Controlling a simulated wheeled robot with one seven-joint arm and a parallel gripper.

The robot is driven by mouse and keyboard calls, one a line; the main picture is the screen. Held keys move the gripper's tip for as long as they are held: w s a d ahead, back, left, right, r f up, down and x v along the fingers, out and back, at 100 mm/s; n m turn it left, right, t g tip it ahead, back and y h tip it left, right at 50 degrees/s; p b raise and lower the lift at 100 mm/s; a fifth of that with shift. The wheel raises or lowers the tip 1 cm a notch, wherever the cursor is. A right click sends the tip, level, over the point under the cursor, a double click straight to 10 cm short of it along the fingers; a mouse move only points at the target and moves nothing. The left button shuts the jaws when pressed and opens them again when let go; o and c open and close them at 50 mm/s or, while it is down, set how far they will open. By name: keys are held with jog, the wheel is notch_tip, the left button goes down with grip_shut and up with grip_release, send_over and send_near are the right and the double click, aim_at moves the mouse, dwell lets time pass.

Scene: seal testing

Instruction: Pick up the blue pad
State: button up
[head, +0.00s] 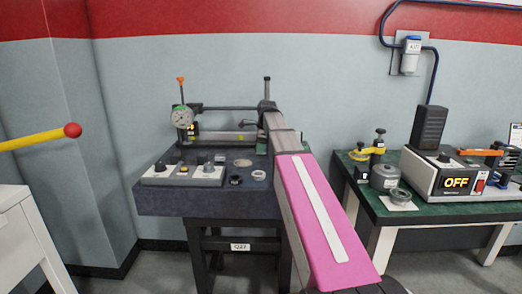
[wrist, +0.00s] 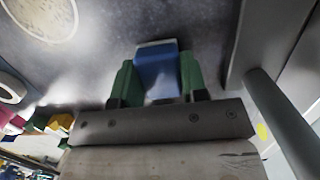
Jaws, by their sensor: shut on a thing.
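The blue pad (wrist: 157,66) is a small block with a pale edge, in the upper middle of the wrist view. My gripper (wrist: 157,78) is shut on it, with a green finger touching each side. The pad is over or on the dark speckled slab (head: 160,205); I cannot tell whether it touches the slab. In the head view my arm reaches to the back right of this slab and hides most of my gripper and the pad.
A dial gauge (head: 182,117) on a stand and a grey control box (head: 184,173) are on the slab. A white ring (head: 258,175) and a pale disc (head: 242,162) lie left of my arm. A green-topped bench (head: 430,213) with a display unit (head: 456,183) stands right.

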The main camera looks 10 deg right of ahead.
jog(key=shift+r, duration=0.4)
jog(key=r, duration=0.2)
jog(key=a+r, duration=0.1)
jog(key=shift+s+r, duration=0.25)
jog(key=s+a+r, duration=0.5)
jog(key=a+r, duration=0.1)
jog(key=a, duration=0.3)
jog(key=shift+r, duration=0.15)
jog(key=shift+o, duration=0.5)
jog(key=shift+a, duration=0.1)
